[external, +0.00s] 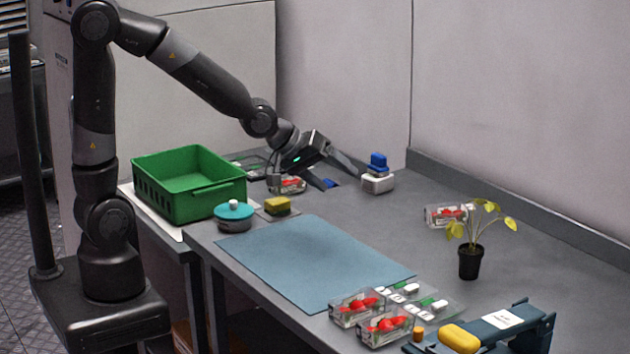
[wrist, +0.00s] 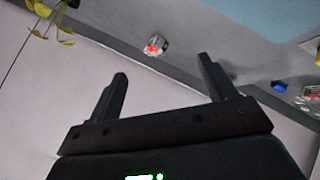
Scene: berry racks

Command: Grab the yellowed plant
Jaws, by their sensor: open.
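The yellowed plant (external: 470,262) stands upright in a small black pot on the right part of the grey table, with yellow-green leaves on thin stems. My gripper (external: 345,170) is over the back of the table, far to the left of the plant. In the wrist view my gripper (wrist: 162,68) has its two fingers spread wide, with nothing between them.
A clear berry box (external: 446,215) lies just behind the plant. More berry boxes (external: 389,326) and a blue device with a yellow handle (external: 490,332) are in front. A blue mat (external: 300,258), green crate (external: 190,185) and blue-topped white block (external: 378,181) are left. A low wall edges the table.

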